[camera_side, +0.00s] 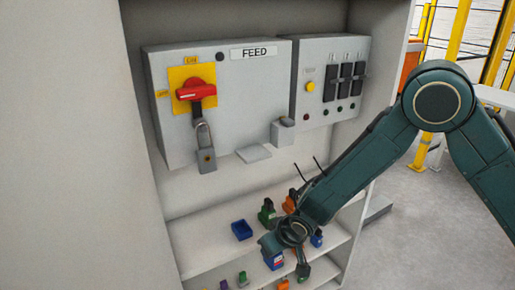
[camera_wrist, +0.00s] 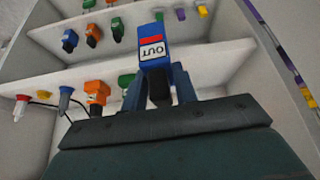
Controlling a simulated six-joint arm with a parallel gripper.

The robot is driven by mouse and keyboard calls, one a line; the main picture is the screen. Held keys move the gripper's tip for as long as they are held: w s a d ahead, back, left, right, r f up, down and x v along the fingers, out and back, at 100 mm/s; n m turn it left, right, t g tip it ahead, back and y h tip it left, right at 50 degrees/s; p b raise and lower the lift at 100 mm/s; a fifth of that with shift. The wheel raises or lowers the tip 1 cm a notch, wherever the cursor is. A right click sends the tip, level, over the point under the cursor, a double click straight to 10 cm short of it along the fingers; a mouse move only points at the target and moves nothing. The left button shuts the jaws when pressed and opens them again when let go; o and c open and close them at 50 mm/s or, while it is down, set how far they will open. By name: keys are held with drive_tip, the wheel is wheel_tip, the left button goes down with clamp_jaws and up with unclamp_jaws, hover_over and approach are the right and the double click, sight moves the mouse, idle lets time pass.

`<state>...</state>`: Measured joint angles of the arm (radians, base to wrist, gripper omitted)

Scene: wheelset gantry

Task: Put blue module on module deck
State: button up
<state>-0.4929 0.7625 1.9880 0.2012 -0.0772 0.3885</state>
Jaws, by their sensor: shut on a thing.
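The blue module (camera_wrist: 155,58) has a white label reading OUT and a red stripe. In the wrist view it appears upside down between the two fingers of my gripper (camera_wrist: 160,88), which is shut on it. In the side view the blue module (camera_side: 273,261) hangs at my gripper (camera_side: 285,258), in front of the shelves. Its lower end is near the lower shelf; I cannot tell whether it touches. No surface is marked as the module deck; an upper shelf (camera_side: 195,263) and a lower shelf with small modules are in view.
Smaller purple, green and orange modules line the lower shelf. A grey FEED box (camera_side: 235,110) with a red switch and a padlock (camera_side: 206,159) hangs above.

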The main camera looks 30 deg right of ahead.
drive_tip(key=shift+w+d+r+n+y, duration=0.55)
drive_tip(key=shift+r+n, duration=0.2)
drive_tip(key=shift+n, duration=0.2)
drive_tip(key=shift+w+d+r+n+y, duration=0.45)
drive_tip(key=shift+w+d+r+n, duration=0.25)
drive_tip(key=shift+n, duration=0.25)
drive_tip(key=shift+a, duration=0.3)
drive_tip(key=w+a+f, duration=0.3)
drive_tip(key=w+a, duration=1)
drive_tip(key=shift+w+a, duration=0.3)
drive_tip(key=shift+f, duration=0.15)
wheel_tip(320, 180, down, 3)
drive_tip(key=shift+r, duration=0.2)
drive_tip(key=shift+w+a+f, duration=0.15)
drive_tip(key=shift+f, duration=0.4)
drive_tip(key=shift+f, duration=0.1)
